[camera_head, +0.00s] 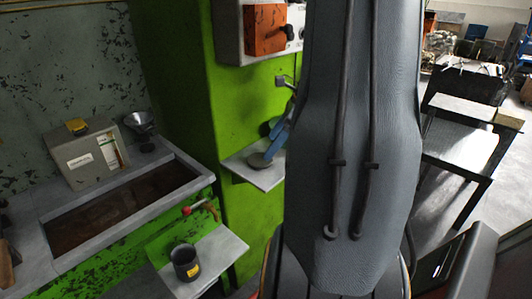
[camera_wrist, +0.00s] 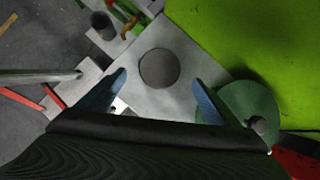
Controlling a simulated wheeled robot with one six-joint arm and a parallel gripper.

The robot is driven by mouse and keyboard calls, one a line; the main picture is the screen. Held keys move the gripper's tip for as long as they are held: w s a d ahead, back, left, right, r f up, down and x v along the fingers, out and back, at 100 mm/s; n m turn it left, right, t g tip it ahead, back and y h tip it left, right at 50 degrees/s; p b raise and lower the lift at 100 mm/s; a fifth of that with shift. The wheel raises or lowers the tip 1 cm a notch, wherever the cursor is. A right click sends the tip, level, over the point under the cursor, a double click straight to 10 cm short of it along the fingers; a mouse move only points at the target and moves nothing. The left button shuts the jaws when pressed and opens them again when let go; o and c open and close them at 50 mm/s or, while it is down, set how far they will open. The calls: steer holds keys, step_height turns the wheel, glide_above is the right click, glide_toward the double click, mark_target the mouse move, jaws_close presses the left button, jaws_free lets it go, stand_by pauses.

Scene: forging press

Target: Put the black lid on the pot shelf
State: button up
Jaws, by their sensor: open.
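A dark round disc, which looks like the black lid (camera_wrist: 159,68), lies flat on a pale square shelf (camera_wrist: 180,35) fixed to the green press. In the head view, the lid (camera_head: 259,160) lies on the same shelf (camera_head: 268,178). My gripper (camera_wrist: 160,78) is open, with its blue fingers apart on either side of the lid in the wrist picture; it holds nothing. I cannot tell its exact height above the shelf. The lower pot shelf (camera_head: 215,249) carries a dark pot (camera_head: 187,262) with a yellow label, also in the wrist view (camera_wrist: 103,24).
A green disc with a knob (camera_wrist: 245,105) is right of my gripper, beside the shelf. A red-tipped lever (camera_head: 200,208) sticks out above the pot shelf. A grey box (camera_head: 88,155) and a funnel (camera_head: 138,124) stand by the trough (camera_head: 125,208) at left.

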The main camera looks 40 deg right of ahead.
steer(key=v, duration=0.6)
steer(key=shift+b, duration=0.35)
